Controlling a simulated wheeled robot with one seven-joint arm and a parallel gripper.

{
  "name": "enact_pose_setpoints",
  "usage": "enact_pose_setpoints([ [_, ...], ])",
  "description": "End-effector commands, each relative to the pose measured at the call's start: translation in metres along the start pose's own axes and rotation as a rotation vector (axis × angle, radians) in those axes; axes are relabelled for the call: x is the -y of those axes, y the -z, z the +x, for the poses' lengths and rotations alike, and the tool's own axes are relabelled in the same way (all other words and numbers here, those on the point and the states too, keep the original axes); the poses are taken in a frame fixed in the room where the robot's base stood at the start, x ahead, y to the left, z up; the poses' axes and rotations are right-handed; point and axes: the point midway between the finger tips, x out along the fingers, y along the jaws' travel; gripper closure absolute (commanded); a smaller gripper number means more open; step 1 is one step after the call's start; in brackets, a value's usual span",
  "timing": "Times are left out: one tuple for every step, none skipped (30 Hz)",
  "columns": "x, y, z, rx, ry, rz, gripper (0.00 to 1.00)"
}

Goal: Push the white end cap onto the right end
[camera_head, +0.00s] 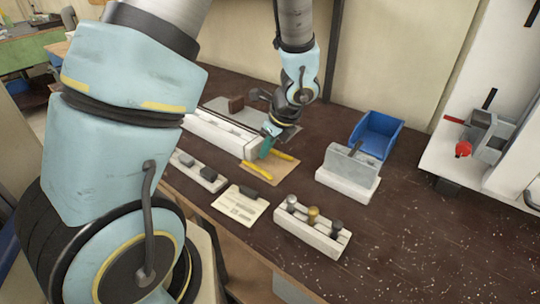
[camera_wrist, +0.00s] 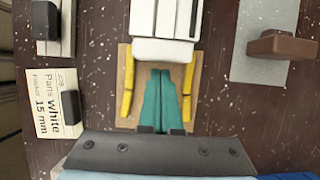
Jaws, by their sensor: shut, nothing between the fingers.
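The white profile (camera_head: 215,128) lies in its long fixture and also shows at the top of the wrist view (camera_wrist: 165,14). A white block with rounded corners, apparently the end cap (camera_wrist: 163,50), sits at the profile's near end; a thin seam shows between them. My gripper (camera_wrist: 162,72) is shut and empty, its teal fingers pointing at the middle of the block's outer face. The fingertips are at or very close to that face; contact cannot be told. In the head view my gripper (camera_head: 266,148) is low at the profile's right end and partly hides the cap.
Yellow strips (camera_wrist: 188,90) flank my fingers on a tan pad (camera_wrist: 125,80). A printed card (camera_head: 240,204), a rack with three knobs (camera_head: 312,228), a white-based grey block (camera_head: 348,172) and a blue bin (camera_head: 376,134) stand around.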

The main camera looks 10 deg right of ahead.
Motion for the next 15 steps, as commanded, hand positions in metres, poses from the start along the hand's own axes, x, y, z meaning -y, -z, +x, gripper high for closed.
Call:
enact_pose_setpoints([
  [0.0,0.003,-0.001,0.0,0.001,0.002,1.0],
  [0.0,0.004,-0.002,0.0,0.001,0.002,1.0],
  [0.0,0.006,-0.003,-0.001,0.001,0.003,1.0],
  [0.0,0.007,-0.003,-0.001,0.001,0.003,1.0],
  [0.0,0.009,-0.004,-0.001,0.001,0.002,1.0],
  [0.0,0.01,-0.004,-0.001,0.001,0.002,1.0],
  [0.0,0.01,-0.004,-0.001,0.001,0.001,1.0],
  [0.0,0.011,-0.005,-0.001,0.001,0.001,1.0],
  [0.0,0.011,-0.005,-0.001,0.001,0.0,1.0],
  [0.0,0.011,-0.006,-0.001,0.001,0.0,1.0],
  [0.0,0.01,-0.007,-0.001,0.001,0.0,1.0],
  [0.0,0.009,-0.009,-0.001,0.001,0.0,1.0],
  [0.0,0.009,-0.01,-0.001,0.001,0.0,1.0],
  [0.0,0.008,-0.012,-0.001,0.001,0.0,1.0],
  [0.0,0.006,-0.015,-0.001,0.001,0.0,1.0],
])
